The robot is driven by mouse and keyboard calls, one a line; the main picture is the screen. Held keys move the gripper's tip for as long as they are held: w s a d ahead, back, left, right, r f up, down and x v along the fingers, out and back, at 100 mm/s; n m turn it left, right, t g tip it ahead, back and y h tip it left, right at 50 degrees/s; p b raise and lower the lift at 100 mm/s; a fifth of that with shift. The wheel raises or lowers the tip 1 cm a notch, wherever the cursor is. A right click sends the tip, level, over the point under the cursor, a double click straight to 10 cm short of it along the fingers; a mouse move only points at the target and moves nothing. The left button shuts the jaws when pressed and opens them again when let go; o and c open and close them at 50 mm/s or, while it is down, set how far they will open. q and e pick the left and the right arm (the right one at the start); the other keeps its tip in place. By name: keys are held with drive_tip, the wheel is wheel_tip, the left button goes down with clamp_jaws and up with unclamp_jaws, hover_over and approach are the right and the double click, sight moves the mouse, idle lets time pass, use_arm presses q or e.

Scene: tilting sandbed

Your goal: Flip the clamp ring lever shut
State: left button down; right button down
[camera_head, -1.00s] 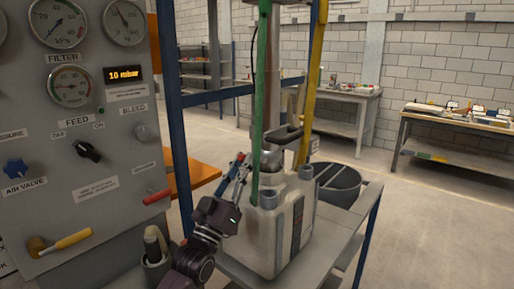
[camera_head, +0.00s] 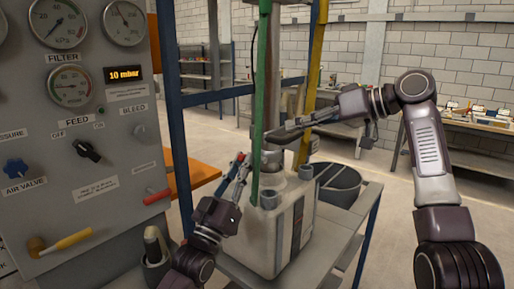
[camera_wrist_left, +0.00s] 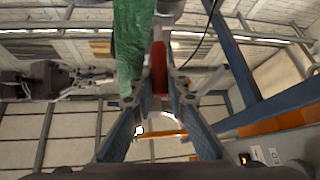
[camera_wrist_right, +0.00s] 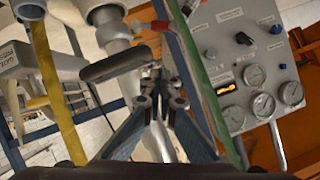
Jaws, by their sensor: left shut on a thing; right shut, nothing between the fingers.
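The red lever (camera_wrist_left: 158,70) lies between the fingers of my left gripper (camera_wrist_left: 155,90) in the left wrist view. My left gripper (camera_head: 240,165) is shut on it, left of the green upright post, beside the metal column above the pale container (camera_head: 280,235). A red part, likely the same lever, shows in the right wrist view (camera_wrist_right: 160,25). My right gripper (camera_head: 275,136) reaches in from the right at the column, near the container's top. It is shut and empty, close to a dark handle bar (camera_wrist_right: 117,62). The clamp ring itself is largely hidden.
The green post (camera_head: 262,90) and yellow post (camera_head: 314,70) stand close around the column. A control panel (camera_head: 85,130) with gauges and knobs fills the left. A dark bucket (camera_head: 340,187) stands behind the container. The floor at right is open.

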use_arm(q)
drive_tip(key=shift+r, duration=0.1)
drive_tip(key=shift+a, duration=0.1)
use_arm(e)
drive_tip(key=w+a+f, duration=0.1)
drive_tip(key=a+f, duration=0.5)
drive_tip(key=a, duration=0.3)
drive_tip(key=shift+w+a+f+n, duration=0.25)
drive_tip(key=shift+w+f+n, duration=0.05)
drive_tip(key=shift+w, duration=0.05)
